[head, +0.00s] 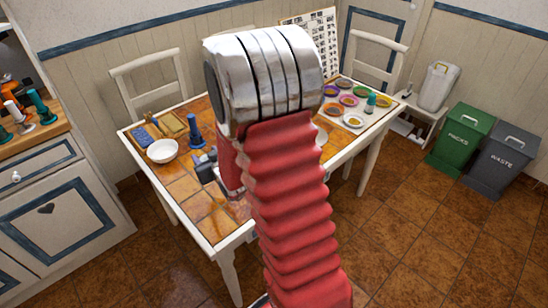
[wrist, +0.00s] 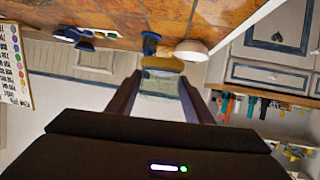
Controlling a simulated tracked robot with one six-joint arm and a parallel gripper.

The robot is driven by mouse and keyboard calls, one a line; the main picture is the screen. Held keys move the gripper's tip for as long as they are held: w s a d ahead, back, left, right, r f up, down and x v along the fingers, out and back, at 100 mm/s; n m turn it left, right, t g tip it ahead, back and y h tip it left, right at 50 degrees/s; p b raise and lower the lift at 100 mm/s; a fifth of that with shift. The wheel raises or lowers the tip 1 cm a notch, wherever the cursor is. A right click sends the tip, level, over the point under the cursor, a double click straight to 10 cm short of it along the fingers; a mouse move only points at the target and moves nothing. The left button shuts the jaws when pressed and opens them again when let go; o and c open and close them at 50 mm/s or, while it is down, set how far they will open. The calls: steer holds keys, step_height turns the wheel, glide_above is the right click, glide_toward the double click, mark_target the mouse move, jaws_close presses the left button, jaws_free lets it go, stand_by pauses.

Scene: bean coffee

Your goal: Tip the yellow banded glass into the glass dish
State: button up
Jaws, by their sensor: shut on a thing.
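My gripper (wrist: 160,97) is in the wrist view, its two dark fingers closed on the sides of a clear glass with a yellow band. The glass (wrist: 160,85) lies between the fingertips, its yellow band (wrist: 163,63) on the far end. What it contains cannot be made out. In the head view my arm covers the middle of the table; my gripper (head: 207,168) shows only partly beside it, and the glass cannot be made out there. I cannot pick out a glass dish for sure in either view.
A white bowl (head: 162,151) stands on the tiled table (head: 190,200), beside a dark blue object (head: 195,130). Several small coloured dishes stand on the right end. White chairs (head: 152,80) stand behind the table. Green (head: 461,138) and grey (head: 502,158) bins stand at the right.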

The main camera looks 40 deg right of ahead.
steer(key=shift+m+h, duration=0.6)
steer(key=shift+m, duration=0.1)
steer(key=s+d+f, duration=0.1)
steer(key=d+f, duration=0.1)
steer(key=d, duration=0.1)
steer(key=s+d+f, duration=0.2)
steer(key=d, duration=0.2)
steer(key=s+d+f, duration=0.1)
steer(key=d+f, duration=0.1)
steer(key=d, duration=0.2)
steer(key=shift+s+d, duration=0.1)
steer(key=shift+s, duration=0.1)
steer(key=shift+r, duration=0.1)
steer(key=shift+s+d+r+m+t+y+p, duration=0.15)
steer(key=shift+s+d+r+m+y, duration=0.15)
steer(key=shift+d+m+y, duration=0.45)
steer(key=shift+s+d+r+m+t+y+p, duration=0.2)
steer(key=shift+d+r+m+y, duration=0.1)
steer(key=shift+d+m, duration=0.8)
steer(key=shift+s+d+r+m+t+y+p, duration=0.15)
steer(key=shift+s+d+r+m+y, duration=0.15)
steer(key=shift+d+m+y, duration=0.55)
steer(key=shift+d+r+m+t+p, duration=0.3)
steer(key=shift+d+m+p, duration=0.05)
steer(key=shift+d+m, duration=0.15)
steer(key=shift+r+m+y+p, duration=0.3)
steer(key=shift+m+p, duration=0.1)
steer(key=shift+m, duration=0.2)
